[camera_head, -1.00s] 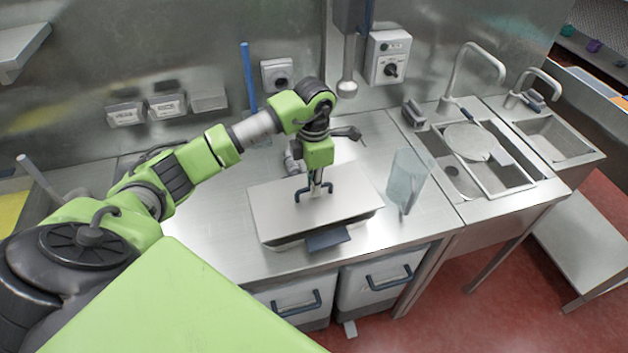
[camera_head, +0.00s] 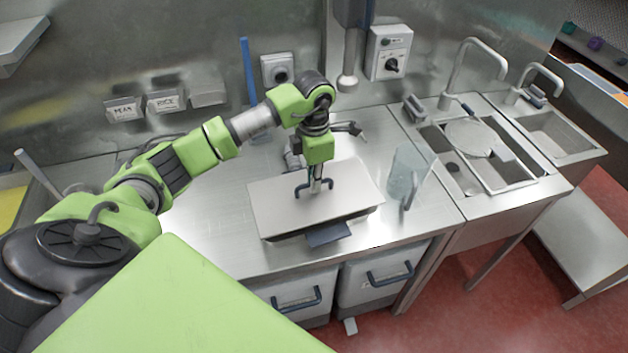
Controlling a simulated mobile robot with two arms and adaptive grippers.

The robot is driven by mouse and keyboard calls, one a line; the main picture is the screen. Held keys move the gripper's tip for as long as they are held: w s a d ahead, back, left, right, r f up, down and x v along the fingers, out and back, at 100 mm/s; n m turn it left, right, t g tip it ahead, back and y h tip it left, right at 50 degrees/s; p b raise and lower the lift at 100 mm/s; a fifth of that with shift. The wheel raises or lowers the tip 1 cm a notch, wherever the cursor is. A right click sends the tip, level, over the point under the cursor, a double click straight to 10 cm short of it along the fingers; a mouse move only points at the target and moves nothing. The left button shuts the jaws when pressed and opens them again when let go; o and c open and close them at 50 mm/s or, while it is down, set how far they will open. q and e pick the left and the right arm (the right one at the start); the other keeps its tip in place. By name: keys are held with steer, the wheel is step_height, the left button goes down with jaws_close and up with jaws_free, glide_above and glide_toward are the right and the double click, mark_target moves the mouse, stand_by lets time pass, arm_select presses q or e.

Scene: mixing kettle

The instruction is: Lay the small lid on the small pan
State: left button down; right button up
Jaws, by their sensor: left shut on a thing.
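The small lid (camera_head: 285,208) is a flat, rectangular steel sheet with a dark blue loop handle (camera_head: 300,191) in its middle. My left gripper (camera_head: 316,187) points down and is shut on that handle. The lid lies over the small pan, which stands on the steel counter and is almost wholly covered. Only a thin strip of the pan and its dark blue front grip (camera_head: 328,234) show below the lid's front edge. Whether the lid rests on the rim or hovers just above it I cannot tell. My right gripper is not in view.
A clear, see-through jug (camera_head: 405,175) stands just right of the pan. Sinks with taps (camera_head: 470,140) lie further right. A blue-handled tool (camera_head: 249,75) leans at the back wall. Bins with blue handles (camera_head: 297,302) sit under the counter. The counter left of the pan is clear.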

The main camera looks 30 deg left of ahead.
arm_select(q)
steer(key=shift+f+b, duration=1.05)
steer(key=shift+f, duration=0.15)
steer(key=shift+f, duration=0.2)
steer(key=c, duration=2.1)
jaws_free()
